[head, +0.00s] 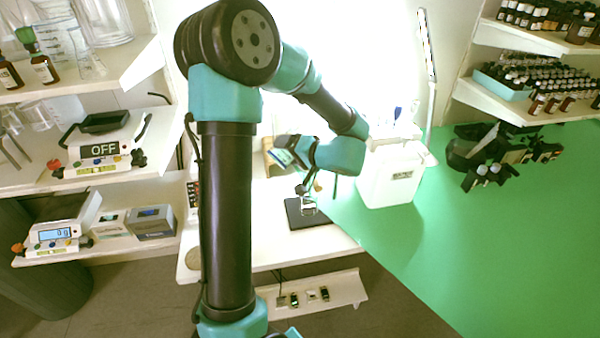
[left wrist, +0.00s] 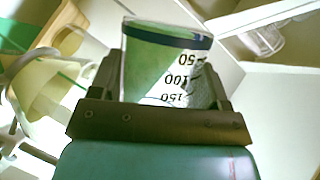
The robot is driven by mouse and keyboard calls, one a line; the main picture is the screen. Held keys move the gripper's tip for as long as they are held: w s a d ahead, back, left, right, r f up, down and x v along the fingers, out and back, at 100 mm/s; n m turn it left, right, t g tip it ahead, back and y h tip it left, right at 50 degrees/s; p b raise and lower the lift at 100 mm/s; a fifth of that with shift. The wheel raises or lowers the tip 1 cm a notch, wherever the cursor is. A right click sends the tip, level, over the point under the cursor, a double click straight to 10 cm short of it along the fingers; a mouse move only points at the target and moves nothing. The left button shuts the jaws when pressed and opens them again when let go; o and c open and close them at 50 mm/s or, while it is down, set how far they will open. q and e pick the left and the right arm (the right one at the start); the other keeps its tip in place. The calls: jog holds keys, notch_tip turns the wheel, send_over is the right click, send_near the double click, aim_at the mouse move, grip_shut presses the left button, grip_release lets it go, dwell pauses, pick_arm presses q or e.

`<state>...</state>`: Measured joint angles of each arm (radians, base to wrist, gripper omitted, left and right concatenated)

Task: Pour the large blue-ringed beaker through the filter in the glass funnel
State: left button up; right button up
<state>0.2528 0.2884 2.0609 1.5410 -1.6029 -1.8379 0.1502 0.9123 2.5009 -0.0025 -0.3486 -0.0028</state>
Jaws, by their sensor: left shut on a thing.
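The large blue-ringed beaker (left wrist: 165,75) is clear, with dark 50, 100 and 150 marks that read upside down in the left wrist view. Its blue band is at the end farther from my palm. My left gripper (left wrist: 165,92) is shut on it, one finger on each side. In the head view the beaker (head: 284,157) is tilted, held by the left gripper (head: 298,150) above the white table. Below it, a small stand with a black base (head: 306,218) holds a clear glass piece (head: 308,204), too small to tell if it is the funnel. I cannot make out the filter. My right gripper is out of view.
A white box (head: 390,182) stands to the right of the left gripper. Shelves with scales (head: 100,155) and bottles are at the left; bottle racks (head: 530,80) are at the upper right. Black clamp-like equipment (head: 495,158) sits against the green surface (head: 480,250).

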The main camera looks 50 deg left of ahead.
pick_arm(q)
jog(key=shift+w+r+m+g, duration=0.1)
jog(key=shift+r+m+g, duration=0.3)
jog(key=shift+r+m, duration=0.25)
dwell(3.4)
jog(key=shift+w+f+m+g+y, duration=0.3)
jog(key=shift+w+f+m+g, duration=0.1)
jog(key=shift+w+m, duration=0.3)
dwell(3.3)
